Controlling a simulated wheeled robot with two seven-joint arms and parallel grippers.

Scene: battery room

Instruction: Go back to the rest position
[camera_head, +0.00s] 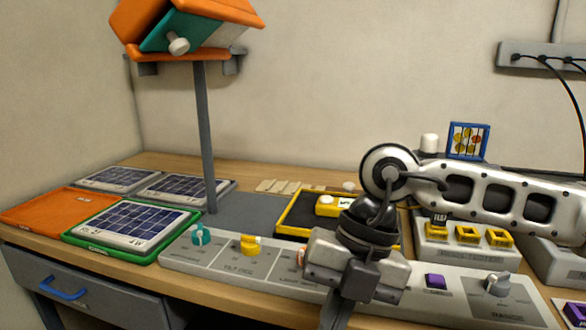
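My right arm comes in from the right across the bench. My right gripper (348,285) hangs at its end, in front of the long grey control panel (230,262), and hides part of it. Its fingertips run towards the bottom edge of the picture, so I cannot tell whether it is open or shut, and I see nothing clearly held in it. My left gripper is not in view.
A yellow-edged black tray (291,214) with a yellow device (333,205) lies behind the gripper. A grey post (205,140) carries a tilted orange-and-teal box (180,25). Solar panels (132,222) and an orange mat (45,211) are left. A drawer (95,288) is below.

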